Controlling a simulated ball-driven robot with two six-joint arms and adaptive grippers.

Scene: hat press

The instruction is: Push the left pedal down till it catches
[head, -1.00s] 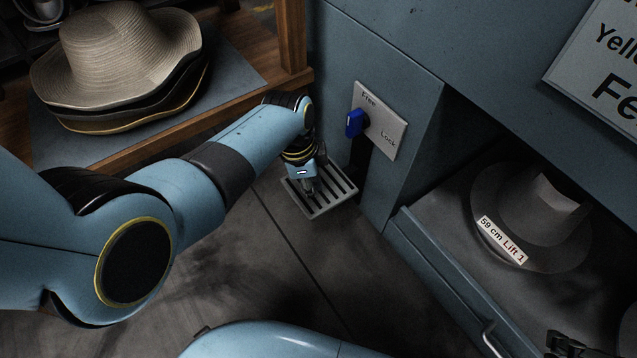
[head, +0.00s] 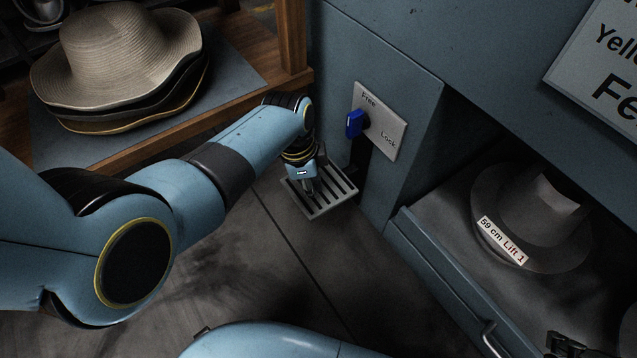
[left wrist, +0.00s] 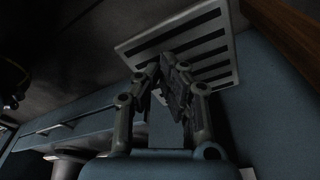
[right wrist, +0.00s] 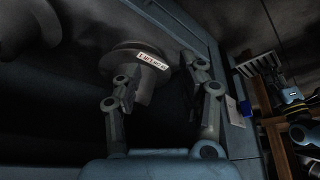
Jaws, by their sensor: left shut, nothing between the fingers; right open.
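The left pedal (head: 328,203) is a slatted grey metal plate low at the base of the blue machine. My left gripper (head: 309,190) points down at the pedal, with its fingertips over the slats. In the left wrist view the shut, empty fingers (left wrist: 168,62) overlap the slatted pedal (left wrist: 215,60); I cannot tell whether they touch it. A plate marked Free and Lock (head: 386,133) with a blue knob (head: 355,123) is on the machine above the pedal. The knob is at the Free side. My right gripper (right wrist: 160,70) is open and empty in the right wrist view.
Stacked brimmed hats (head: 125,55) sit on a wooden shelf (head: 180,130) at the left. A grey hat (head: 535,215) labelled 59 cm Lift 1 lies in the machine's recess at the right. The floor (head: 290,260) in front of the pedal is clear.

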